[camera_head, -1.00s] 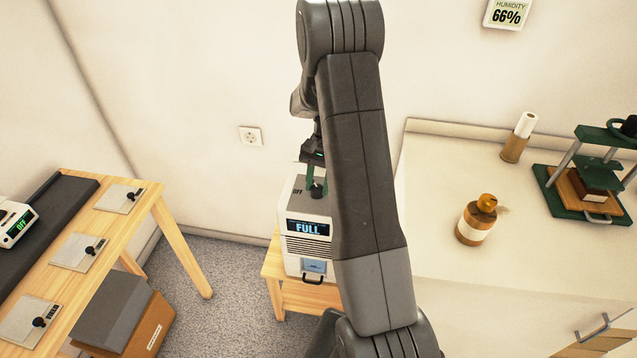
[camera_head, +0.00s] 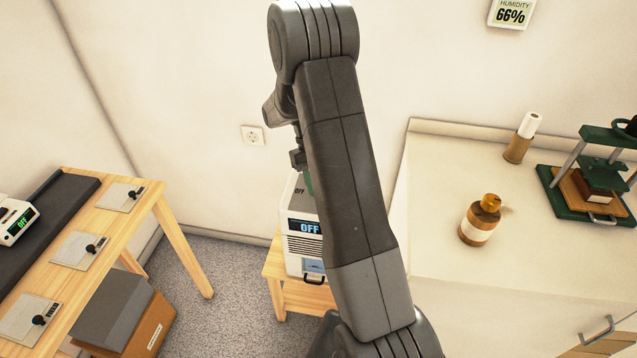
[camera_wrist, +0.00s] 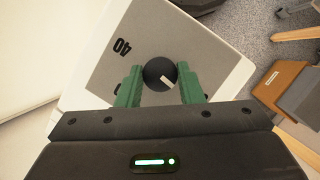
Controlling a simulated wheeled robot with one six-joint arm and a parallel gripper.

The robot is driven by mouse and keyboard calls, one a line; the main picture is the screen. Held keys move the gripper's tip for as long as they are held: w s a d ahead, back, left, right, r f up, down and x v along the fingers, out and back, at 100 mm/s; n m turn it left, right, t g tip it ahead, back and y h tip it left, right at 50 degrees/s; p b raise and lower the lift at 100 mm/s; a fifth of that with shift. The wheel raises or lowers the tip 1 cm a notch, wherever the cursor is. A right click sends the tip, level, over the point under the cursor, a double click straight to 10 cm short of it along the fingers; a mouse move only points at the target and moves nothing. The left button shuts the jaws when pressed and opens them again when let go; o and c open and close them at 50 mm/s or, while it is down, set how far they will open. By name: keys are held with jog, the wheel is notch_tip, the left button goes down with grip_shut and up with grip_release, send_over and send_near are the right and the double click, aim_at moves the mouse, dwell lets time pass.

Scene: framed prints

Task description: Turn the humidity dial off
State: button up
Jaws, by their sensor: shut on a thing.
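The humidity unit is a white box (camera_head: 305,262) on a small wooden stand. Its display (camera_head: 305,227) reads OFF. In the wrist view its top has a grey dial plate (camera_wrist: 122,62) with a "40" mark and a black round dial knob (camera_wrist: 160,74) with a pale pointer line. My gripper (camera_wrist: 160,88) has green fingers on either side of the knob, shut on it. In the head view my arm hides the knob and most of the gripper.
A wooden table (camera_head: 150,215) with several dial plates stands left. A white counter (camera_head: 440,190) with a bottle (camera_head: 480,220) and a green press (camera_head: 590,175) is right. Boxes (camera_head: 120,310) sit on the floor.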

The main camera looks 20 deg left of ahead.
jog(key=shift+n, duration=0.7)
jog(key=shift+t, duration=0.3)
jog(key=o, duration=1)
jog(key=shift+c, duration=0.2)
jog(key=v, duration=1.4)
jog(key=shift+a, duration=0.15)
jog(key=shift+f, duration=0.2)
